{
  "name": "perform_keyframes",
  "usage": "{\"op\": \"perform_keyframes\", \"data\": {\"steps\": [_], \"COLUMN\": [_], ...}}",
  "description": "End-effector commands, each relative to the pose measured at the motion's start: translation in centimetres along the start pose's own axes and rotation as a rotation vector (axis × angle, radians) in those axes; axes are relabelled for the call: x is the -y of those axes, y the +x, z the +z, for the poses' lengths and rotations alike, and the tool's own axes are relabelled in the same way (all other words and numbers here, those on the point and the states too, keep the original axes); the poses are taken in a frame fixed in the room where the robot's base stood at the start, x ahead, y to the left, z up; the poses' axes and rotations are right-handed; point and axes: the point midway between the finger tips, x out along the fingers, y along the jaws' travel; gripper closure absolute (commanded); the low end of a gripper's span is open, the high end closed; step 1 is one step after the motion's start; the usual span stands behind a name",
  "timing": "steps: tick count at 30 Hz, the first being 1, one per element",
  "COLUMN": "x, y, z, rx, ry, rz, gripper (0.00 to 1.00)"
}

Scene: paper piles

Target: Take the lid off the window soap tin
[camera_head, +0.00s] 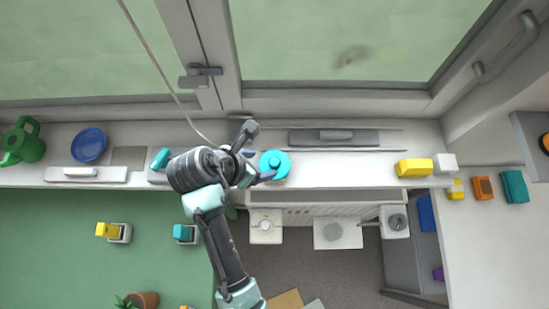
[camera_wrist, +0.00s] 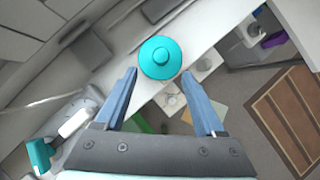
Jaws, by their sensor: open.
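The soap tin with its lid (camera_head: 274,164) is a round turquoise thing with a small knob on top, on the white window sill in the head view. In the wrist view the turquoise lid (camera_wrist: 160,57) shows from above, just beyond the fingertips. The tin's body under the lid is mostly hidden. My gripper (camera_head: 262,166) is at the tin's left side in the head view. In the wrist view my gripper (camera_wrist: 158,72) is open, its two blue fingers apart and nothing between them. I cannot tell whether a finger touches the tin.
The sill (camera_head: 340,167) is clear right of the tin up to a yellow block (camera_head: 414,168). A blue bowl (camera_head: 89,146) and a green watering can (camera_head: 22,142) stand at its left. The window frame (camera_head: 340,100) rises behind.

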Motion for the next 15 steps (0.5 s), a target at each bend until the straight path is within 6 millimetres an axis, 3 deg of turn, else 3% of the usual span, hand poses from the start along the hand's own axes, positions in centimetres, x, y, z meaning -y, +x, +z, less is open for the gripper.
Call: {"op": "perform_keyframes", "data": {"steps": [15], "x": [0.3], "y": [4.8], "z": [0.6], "rx": [0.000], "ry": [0.003], "rz": [-0.003], "gripper": [0.29]}}
